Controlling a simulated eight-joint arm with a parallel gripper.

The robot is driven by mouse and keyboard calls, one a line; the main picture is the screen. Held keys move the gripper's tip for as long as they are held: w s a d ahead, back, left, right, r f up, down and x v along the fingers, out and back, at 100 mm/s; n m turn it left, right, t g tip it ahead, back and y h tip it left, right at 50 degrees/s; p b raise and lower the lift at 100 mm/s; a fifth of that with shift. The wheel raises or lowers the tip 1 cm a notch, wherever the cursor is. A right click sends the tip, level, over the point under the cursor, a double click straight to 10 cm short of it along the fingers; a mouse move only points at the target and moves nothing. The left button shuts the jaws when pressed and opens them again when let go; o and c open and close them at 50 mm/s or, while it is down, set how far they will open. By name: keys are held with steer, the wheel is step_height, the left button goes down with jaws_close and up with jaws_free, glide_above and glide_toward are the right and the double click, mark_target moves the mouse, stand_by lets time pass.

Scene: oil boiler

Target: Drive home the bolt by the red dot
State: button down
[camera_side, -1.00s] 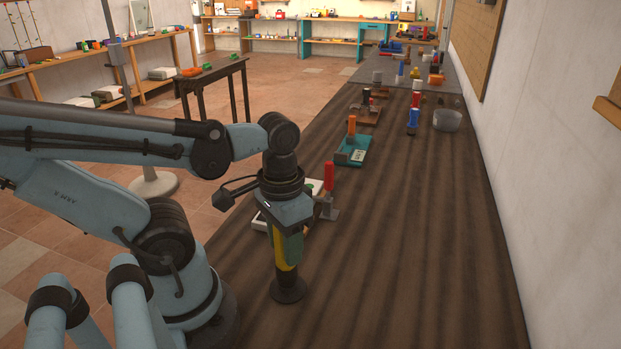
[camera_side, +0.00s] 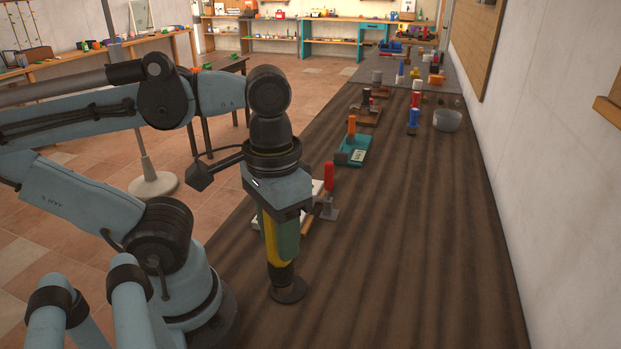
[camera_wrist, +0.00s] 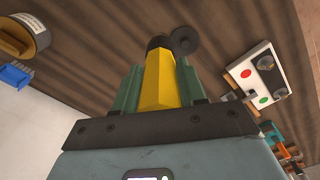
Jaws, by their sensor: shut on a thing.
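My gripper (camera_side: 280,250) is shut on a yellow power driver with a dark nose (camera_side: 281,274). In the wrist view the driver's yellow body (camera_wrist: 158,80) sits between my green fingers (camera_wrist: 160,88). A dark round stand (camera_side: 288,292) is on the bench under the nose; it also shows in the wrist view (camera_wrist: 184,41). The white board (camera_wrist: 240,67) lies to the right in the wrist view, with a red dot (camera_wrist: 245,73), a green dot (camera_wrist: 263,100) and a bolt (camera_wrist: 265,62) near the red dot. In the side view my gripper hides much of the board (camera_side: 296,226).
A red-handled tool (camera_side: 328,177) stands just beyond the board. A teal fixture (camera_side: 353,152), a blue bottle-like item (camera_side: 413,120) and a clear bowl (camera_side: 447,120) are farther along the bench. The bench's right side (camera_side: 440,240) is clear.

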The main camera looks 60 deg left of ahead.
steer(key=s+d+r, duration=0.2)
steer(key=d+r, duration=0.1)
steer(key=d, duration=0.2)
steer(key=shift+s+r, duration=0.2)
steer(key=shift+s, duration=0.2)
steer(key=shift+a, duration=0.15)
steer(key=w+a, duration=0.3)
steer(key=a, duration=0.7)
steer(key=w+a+n, duration=0.1)
steer(key=w+a, duration=0.2)
steer(key=a, duration=0.7)
steer(key=w+a+f+n, duration=0.1)
steer(key=w+a, duration=0.2)
steer(key=a, duration=0.7)
steer(key=shift+w, duration=0.4)
steer(key=shift+f, duration=2.45)
